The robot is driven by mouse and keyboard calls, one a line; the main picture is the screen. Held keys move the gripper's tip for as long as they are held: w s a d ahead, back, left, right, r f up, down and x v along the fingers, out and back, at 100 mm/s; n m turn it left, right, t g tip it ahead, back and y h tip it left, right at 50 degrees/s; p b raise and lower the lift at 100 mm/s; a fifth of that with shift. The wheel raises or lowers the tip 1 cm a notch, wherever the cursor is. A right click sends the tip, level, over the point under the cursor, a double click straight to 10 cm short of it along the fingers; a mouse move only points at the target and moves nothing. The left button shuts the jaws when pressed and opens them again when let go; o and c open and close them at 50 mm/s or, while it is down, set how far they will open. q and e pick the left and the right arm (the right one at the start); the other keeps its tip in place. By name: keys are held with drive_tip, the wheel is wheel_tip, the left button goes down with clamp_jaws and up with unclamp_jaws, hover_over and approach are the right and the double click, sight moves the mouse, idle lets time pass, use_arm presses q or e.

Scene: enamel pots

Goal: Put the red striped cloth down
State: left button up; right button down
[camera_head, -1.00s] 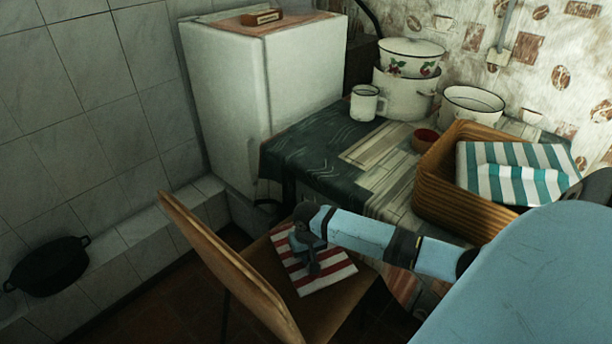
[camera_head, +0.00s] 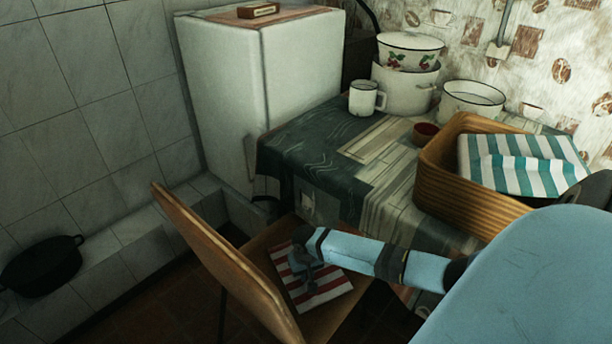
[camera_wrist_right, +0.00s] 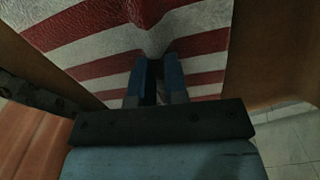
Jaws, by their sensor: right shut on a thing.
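The red striped cloth (camera_head: 328,288) is a flat red and white piece at the seat of the wooden chair (camera_head: 222,262), under my right gripper (camera_head: 304,280). In the right wrist view the cloth (camera_wrist_right: 90,40) fills the upper middle, with a raised fold at the fingers. My right gripper (camera_wrist_right: 160,72) is shut on that fold. Whether the whole cloth rests on the seat I cannot tell. My left gripper is not in view.
The table (camera_head: 315,150) beside the chair holds a wooden basket (camera_head: 455,205) with a teal striped cloth (camera_head: 520,160), a mug (camera_head: 364,100), white pots (camera_head: 405,92) and a red bowl (camera_head: 426,131). A fridge (camera_head: 225,90) stands behind. A black pan (camera_head: 42,268) is at left.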

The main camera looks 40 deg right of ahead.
drive_tip(key=shift+f, duration=0.1)
drive_tip(key=c, duration=1.1)
unclamp_jaws()
drive_tip(key=shift+c, duration=0.2)
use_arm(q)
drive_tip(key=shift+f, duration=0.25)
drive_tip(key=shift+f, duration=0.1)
use_arm(e)
wheel_tip(320, 180, up, 5)
drive_tip(key=shift+p, duration=0.95)
use_arm(q)
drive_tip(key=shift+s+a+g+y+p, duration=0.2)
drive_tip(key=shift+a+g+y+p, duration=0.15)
drive_tip(key=shift+p, duration=0.6)
use_arm(e)
wheel_tip(320, 180, up, 7)
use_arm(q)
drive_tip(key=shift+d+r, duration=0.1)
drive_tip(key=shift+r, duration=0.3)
